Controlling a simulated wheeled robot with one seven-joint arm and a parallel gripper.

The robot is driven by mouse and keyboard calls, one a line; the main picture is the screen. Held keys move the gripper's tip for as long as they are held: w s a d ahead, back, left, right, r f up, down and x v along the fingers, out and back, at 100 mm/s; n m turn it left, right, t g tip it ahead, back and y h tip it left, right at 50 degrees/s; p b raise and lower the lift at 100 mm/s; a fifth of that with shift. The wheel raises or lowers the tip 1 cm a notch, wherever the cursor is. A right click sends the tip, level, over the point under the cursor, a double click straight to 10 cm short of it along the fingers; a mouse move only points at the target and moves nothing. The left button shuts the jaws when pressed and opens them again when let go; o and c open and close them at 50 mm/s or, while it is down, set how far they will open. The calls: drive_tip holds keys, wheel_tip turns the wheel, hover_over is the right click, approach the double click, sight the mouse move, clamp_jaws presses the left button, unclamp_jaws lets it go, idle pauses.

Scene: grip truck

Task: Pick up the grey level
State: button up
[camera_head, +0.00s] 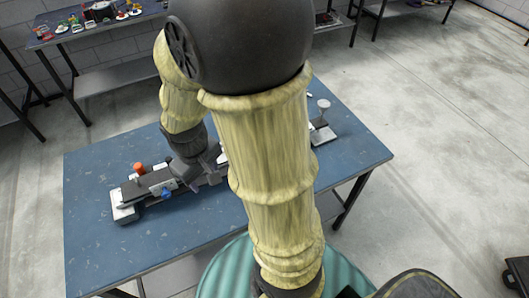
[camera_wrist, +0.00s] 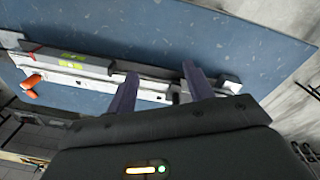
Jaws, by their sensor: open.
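A grey bar with yellow-green marks (camera_wrist: 72,61), which looks like the grey level, lies along a long metal rail fixture on the blue table in the wrist view. It is left of my gripper (camera_wrist: 160,77). My gripper is open, with two dark fingers pointing at the rail and apart from each other. No object is clearly held between them. In the head view my gripper (camera_head: 207,178) is low over the middle of the fixture (camera_head: 126,208), and my arm hides part of it. I cannot tell whether the fingers touch anything.
The blue table (camera_head: 95,248) has bare room in front of and behind the fixture. An orange knob (camera_head: 139,168) and a blue knob (camera_head: 167,192) stick out at its left end. A bench with small coloured items (camera_head: 103,12) stands at the back left.

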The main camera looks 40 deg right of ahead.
drive_tip(key=w+d+f+n+g+h+b, duration=0.4)
drive_tip(key=w+f+n+h, duration=0.4)
drive_tip(key=w+n+h, duration=0.4)
drive_tip(key=shift+d+f+n+h+b, duration=0.25)
drive_tip(key=shift+d+n+h+b, duration=0.05)
drive_tip(key=shift+n, duration=0.1)
drive_tip(key=shift+w+d, duration=0.1)
drive_tip(key=p+x, duration=0.1)
drive_tip(key=x, duration=1.1)
